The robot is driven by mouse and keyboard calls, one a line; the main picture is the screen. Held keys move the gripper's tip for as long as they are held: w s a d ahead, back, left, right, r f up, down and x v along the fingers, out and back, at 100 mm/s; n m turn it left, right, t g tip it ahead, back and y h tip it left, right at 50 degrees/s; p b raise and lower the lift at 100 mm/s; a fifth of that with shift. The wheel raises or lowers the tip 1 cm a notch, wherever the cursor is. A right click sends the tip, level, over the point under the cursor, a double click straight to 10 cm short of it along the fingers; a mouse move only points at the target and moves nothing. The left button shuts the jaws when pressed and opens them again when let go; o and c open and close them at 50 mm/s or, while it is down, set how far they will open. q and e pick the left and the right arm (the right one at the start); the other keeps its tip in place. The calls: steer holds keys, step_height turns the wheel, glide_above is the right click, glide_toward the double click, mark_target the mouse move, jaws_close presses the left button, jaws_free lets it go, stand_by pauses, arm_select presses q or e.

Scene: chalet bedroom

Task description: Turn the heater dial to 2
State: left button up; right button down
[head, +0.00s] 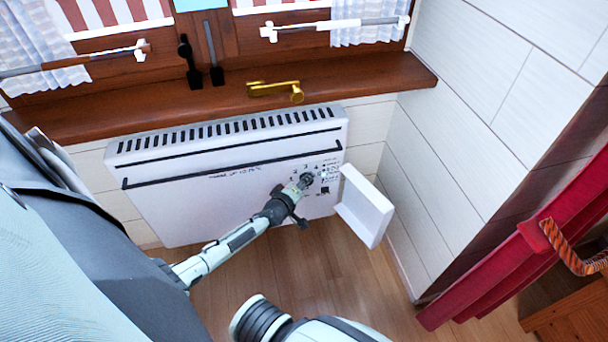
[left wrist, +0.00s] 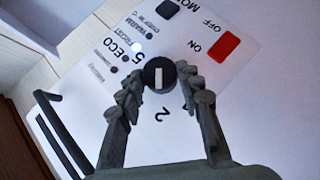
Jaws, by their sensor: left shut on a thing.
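The white heater (head: 150,190) is mounted under the window, with a control panel at its right end. The dial (left wrist: 158,75) is a black round knob with a white line, which stands about upright in the left wrist view. The printed "2" lies just below the knob in that view and the "5" to its upper left. My left gripper (head: 303,182) reaches the panel, and in the left wrist view its fingers (left wrist: 161,79) are on either side of the knob, closed on it. Part of the dial's scale is hidden by the fingers. My right gripper is out of view.
A white cover flap (head: 365,205) stands open right of the panel. A red rocker switch (left wrist: 225,46) marked ON/OFF sits near the dial. The wooden windowsill (head: 350,85) juts out above, with a brass handle (head: 275,89). The wooden floor (head: 345,275) below is clear.

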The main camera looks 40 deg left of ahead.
arm_select(q)
steer(key=o, duration=1.2)
steer(key=shift+c, duration=0.2)
steer(key=shift+s, duration=0.1)
steer(key=v, duration=1.2)
